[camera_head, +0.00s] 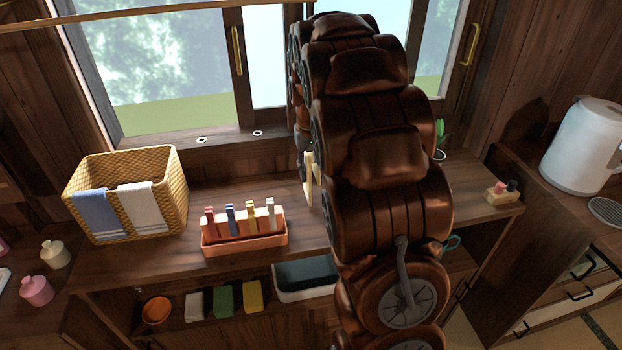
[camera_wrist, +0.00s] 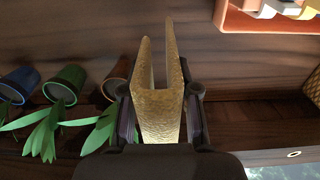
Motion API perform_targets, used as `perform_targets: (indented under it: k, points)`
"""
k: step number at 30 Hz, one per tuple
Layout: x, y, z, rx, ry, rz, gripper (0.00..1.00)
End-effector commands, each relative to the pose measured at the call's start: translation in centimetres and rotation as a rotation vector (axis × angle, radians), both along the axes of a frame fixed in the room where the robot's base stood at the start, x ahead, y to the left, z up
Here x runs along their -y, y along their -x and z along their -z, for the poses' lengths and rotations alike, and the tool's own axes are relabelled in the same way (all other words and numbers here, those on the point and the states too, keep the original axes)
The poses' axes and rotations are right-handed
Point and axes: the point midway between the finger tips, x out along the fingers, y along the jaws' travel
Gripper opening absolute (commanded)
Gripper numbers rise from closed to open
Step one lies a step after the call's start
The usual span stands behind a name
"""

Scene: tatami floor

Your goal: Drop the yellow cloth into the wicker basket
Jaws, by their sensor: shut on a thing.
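The yellow cloth (camera_wrist: 158,105) hangs folded between the two fingers of my gripper (camera_wrist: 160,92) in the wrist view. My gripper is shut on it. In the head view a pale strip of the cloth (camera_head: 309,182) shows beside my arm, above the wooden counter; my arm hides most of my gripper there. The wicker basket (camera_head: 165,198) stands on the left part of the counter, well left of the cloth. A blue cloth and a white cloth hang over its front rim. The basket's edge also shows at the right of the wrist view (camera_wrist: 314,86).
An orange holder (camera_head: 245,242) with several upright pegs stands between the basket and my arm. Several potted plants (camera_wrist: 65,83) show at the left of the wrist view. A window is behind the counter. A small block with bottles (camera_head: 502,193) sits at the counter's right end.

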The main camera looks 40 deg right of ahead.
Motion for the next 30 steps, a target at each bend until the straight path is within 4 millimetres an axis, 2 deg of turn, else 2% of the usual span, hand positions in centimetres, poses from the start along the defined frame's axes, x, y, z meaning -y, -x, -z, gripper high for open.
perform_targets:
  k: [6,17,29,30]
  points:
    - [0.2,-0.7,0.0,0.001,0.0,0.0,0.0]
    - [0.2,-0.6,3.4,0.001,0.001,0.0,0.0]
    - [0.2,-0.6,3.9,0.001,0.0,-0.001,0.0]
    - [0.2,-0.6,3.9,0.001,0.0,0.0,0.32]
